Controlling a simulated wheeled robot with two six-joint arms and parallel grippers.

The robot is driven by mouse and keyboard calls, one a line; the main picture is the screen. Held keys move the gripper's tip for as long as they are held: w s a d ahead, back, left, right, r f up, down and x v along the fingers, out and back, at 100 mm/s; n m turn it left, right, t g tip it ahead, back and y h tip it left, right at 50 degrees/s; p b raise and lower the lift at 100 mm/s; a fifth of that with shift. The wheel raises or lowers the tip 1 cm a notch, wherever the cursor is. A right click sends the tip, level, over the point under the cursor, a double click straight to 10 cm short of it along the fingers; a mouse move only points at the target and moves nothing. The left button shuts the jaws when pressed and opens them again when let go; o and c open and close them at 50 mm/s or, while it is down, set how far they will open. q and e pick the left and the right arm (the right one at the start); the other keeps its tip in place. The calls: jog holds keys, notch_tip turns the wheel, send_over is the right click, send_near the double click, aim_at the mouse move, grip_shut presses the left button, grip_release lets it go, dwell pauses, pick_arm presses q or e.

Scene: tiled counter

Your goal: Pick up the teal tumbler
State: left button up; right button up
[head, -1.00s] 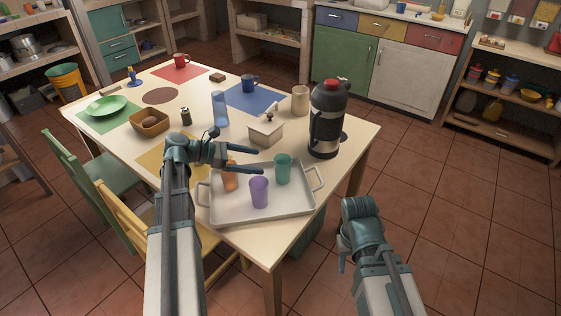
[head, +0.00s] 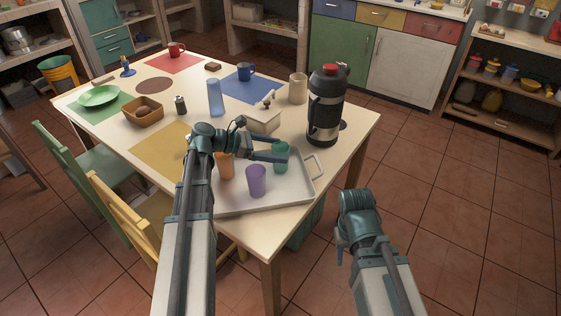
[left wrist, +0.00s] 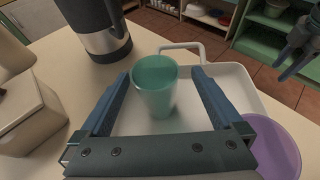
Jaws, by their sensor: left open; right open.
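The teal tumbler (head: 281,160) stands upright on the grey tray (head: 303,187), towards its right side. My left gripper (head: 284,150) is open, with its fingers reaching to the tumbler. In the left wrist view the teal tumbler (left wrist: 155,88) stands between the two open fingers (left wrist: 160,92), with gaps showing on both sides. An orange tumbler (head: 226,168) and a purple tumbler (head: 256,181) stand on the same tray; the purple one (left wrist: 268,145) is beside the right finger in the wrist view. My right gripper (head: 340,245) is away from the table, low at right.
A black and steel flask (head: 325,108) stands behind the tray. A lidded cream box (head: 263,120) is close behind my left gripper. A blue glass (head: 215,98), a beige cup (head: 298,88) and a brown basket (head: 143,112) are farther back. The floor at right is clear.

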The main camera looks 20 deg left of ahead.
pick_arm(q)
jog(key=shift+w+b+x, duration=0.25)
jog(key=shift+b+x, duration=0.85)
jog(key=shift+x, duration=1.5)
jog(key=shift+a, duration=0.15)
pick_arm(e)
notch_tip(320, 180, down, 2)
pick_arm(q)
jog(key=c, duration=1.3)
jog(key=shift+o, duration=0.2)
jog(key=shift+r, duration=0.2)
pick_arm(e)
jog(key=shift+r, duration=0.15)
